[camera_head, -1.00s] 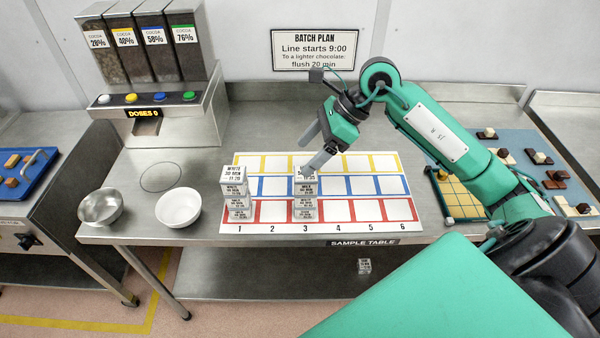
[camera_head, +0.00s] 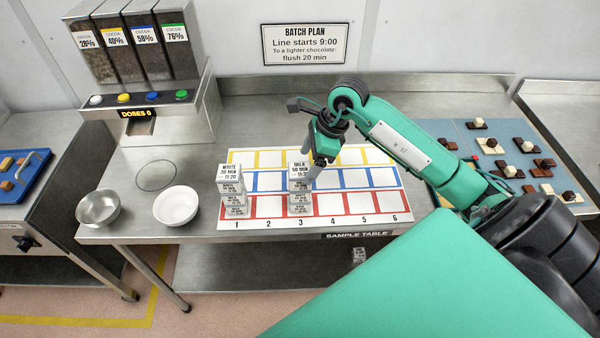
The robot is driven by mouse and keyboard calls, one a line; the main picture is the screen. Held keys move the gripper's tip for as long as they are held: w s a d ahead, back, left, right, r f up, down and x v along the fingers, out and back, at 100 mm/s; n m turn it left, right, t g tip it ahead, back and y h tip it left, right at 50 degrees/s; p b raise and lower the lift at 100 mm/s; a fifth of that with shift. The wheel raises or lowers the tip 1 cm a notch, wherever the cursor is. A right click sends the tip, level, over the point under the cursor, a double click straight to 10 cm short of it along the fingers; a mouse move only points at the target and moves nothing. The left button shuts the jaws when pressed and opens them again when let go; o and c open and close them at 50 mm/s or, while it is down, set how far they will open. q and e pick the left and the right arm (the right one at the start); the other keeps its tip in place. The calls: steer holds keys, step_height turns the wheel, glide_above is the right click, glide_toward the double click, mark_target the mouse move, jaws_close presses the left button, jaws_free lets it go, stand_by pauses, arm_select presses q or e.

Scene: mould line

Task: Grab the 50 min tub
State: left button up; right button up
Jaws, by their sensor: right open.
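Two stacks of small white labelled tubs stand on the sample grid (camera_head: 265,222). The left stack (camera_head: 230,182) is in column 1, with a top label starting "WHITE". The right stack (camera_head: 299,183) is in column 3, with a top label starting "MILK". My right gripper (camera_head: 310,165) is open and points down at the column 3 stack. Its fingers overlap the top tub's right side in the picture; contact is unclear. My left gripper is out of view.
A steel bowl (camera_head: 98,208) and a white bowl (camera_head: 175,206) stand left of the grid. A cocoa dispenser (camera_head: 190,115) is behind them. Another small labelled item (camera_head: 359,255) is on the lower shelf. A blue board with chocolate pieces (camera_head: 490,140) lies at the right.

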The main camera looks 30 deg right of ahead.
steer(key=p+x, duration=0.1)
steer(key=x, duration=0.1)
steer(key=p+x, duration=0.1)
steer(key=shift+w+a+f, duration=0.2)
steer(key=shift+w+a, duration=0.05)
steer(key=shift+a, duration=0.1)
steer(key=shift+a+f, duration=0.1)
steer(key=shift+f, duration=0.35)
steer(key=c, duration=1.1)
steer(key=shift+r, duration=0.1)
steer(key=shift+w+r, duration=0.1)
steer(key=shift+r, duration=0.35)
step_height(320, 180, up, 18)
steer(key=b, duration=0.5)
step_height(320, 180, up, 8)
steer(key=p, duration=0.4)
glide_above(299, 169)
